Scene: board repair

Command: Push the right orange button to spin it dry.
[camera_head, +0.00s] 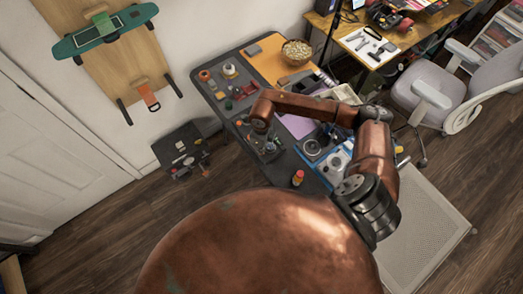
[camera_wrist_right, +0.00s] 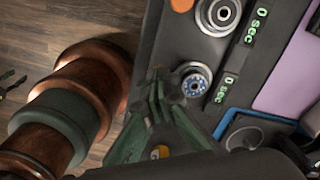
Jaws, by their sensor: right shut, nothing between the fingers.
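In the right wrist view, a dark panel carries an orange button (camera_wrist_right: 182,5) at the top edge beside a silver round spinner (camera_wrist_right: 218,14). A second silver spinner (camera_wrist_right: 194,84) with a blue-ringed centre sits lower. Each spinner has a green "0 sec" display beside it. My right gripper (camera_wrist_right: 158,85) has green fingers shut and empty, just left of the second spinner. The second button is not clearly visible; the fingers cover that part of the panel. In the head view, my right gripper (camera_head: 244,126) is small and dark over the table's left part. My left gripper is out of view.
The dark table (camera_head: 222,48) is crowded with small parts, a bowl (camera_head: 296,51) and an orange mat (camera_head: 268,64). A small orange-capped bottle (camera_head: 298,178) stands near its front edge. A grey chair (camera_head: 436,92) is at the right.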

